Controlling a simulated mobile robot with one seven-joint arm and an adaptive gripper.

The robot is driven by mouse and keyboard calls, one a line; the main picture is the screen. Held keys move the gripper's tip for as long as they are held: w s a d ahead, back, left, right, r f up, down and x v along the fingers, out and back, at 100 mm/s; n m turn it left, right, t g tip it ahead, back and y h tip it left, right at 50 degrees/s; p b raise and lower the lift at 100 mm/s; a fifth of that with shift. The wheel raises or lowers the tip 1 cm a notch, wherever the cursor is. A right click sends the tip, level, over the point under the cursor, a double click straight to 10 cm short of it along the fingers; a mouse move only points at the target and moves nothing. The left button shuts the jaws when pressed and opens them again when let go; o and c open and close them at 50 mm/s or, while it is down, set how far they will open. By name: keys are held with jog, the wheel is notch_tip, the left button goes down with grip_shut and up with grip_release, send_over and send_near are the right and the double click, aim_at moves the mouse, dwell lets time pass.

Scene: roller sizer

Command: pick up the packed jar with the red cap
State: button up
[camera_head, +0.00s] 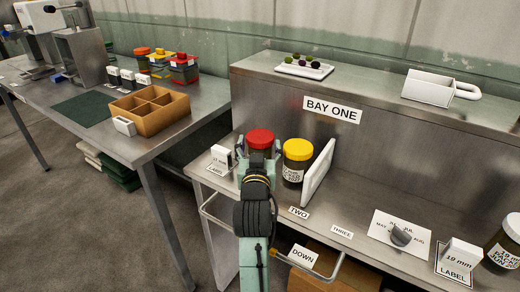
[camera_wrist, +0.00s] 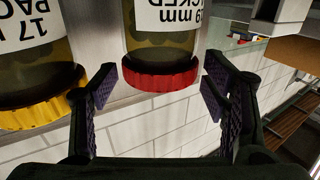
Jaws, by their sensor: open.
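The packed jar with the red cap (camera_head: 260,138) stands on the steel bench under the BAY ONE sign, left of a yellow-capped jar (camera_head: 298,150). My gripper (camera_head: 259,156) is in front of it and hides most of its body. In the wrist view, which shows things upside down, the red cap (camera_wrist: 160,78) lies between my two open fingers (camera_wrist: 158,90), with gaps showing on both sides. Its label partly reads "9 mm" and "CKED". The yellow-capped jar (camera_wrist: 40,108) is close beside the left finger there; its label shows "17".
A white upright divider (camera_head: 318,170) stands right of the yellow-capped jar. A small white label block (camera_head: 221,157) is to the left. Another jar (camera_head: 505,240) stands at the far right.

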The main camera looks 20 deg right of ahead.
jog(key=shift+x, duration=1.15)
jog(key=c, duration=1.1)
jog(key=shift+r, duration=0.2)
